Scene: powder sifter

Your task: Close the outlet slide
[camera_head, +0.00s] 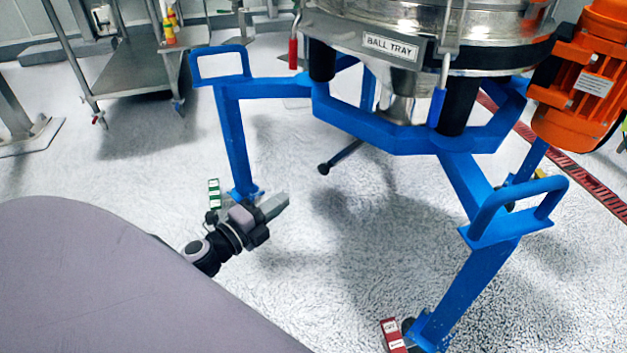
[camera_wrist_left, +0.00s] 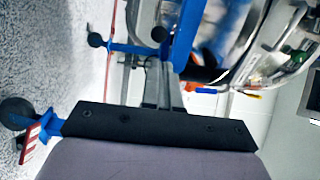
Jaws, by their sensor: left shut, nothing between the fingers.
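The powder sifter (camera_head: 430,22) is a round steel drum on a blue frame, with a "BALL TRAY" label. Its steel outlet (camera_head: 397,103) hangs under the middle. A thin bar ending in a black ball knob (camera_head: 323,169) sticks out below the frame, left of the outlet; it looks like the slide's handle, but the slide plate is hidden. My left gripper (camera_head: 282,202) is shut and empty, near the foot of the left blue leg, left of and below the knob in the picture. Its grey fingers (camera_wrist_left: 172,88) show in the left wrist view. My right gripper is not in view.
The blue left leg (camera_head: 233,140) and right front leg (camera_head: 472,275) flank the space under the sifter. An orange motor (camera_head: 585,85) is at the right. A steel cart (camera_head: 135,70) stands at the back left. The floor between the legs is clear.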

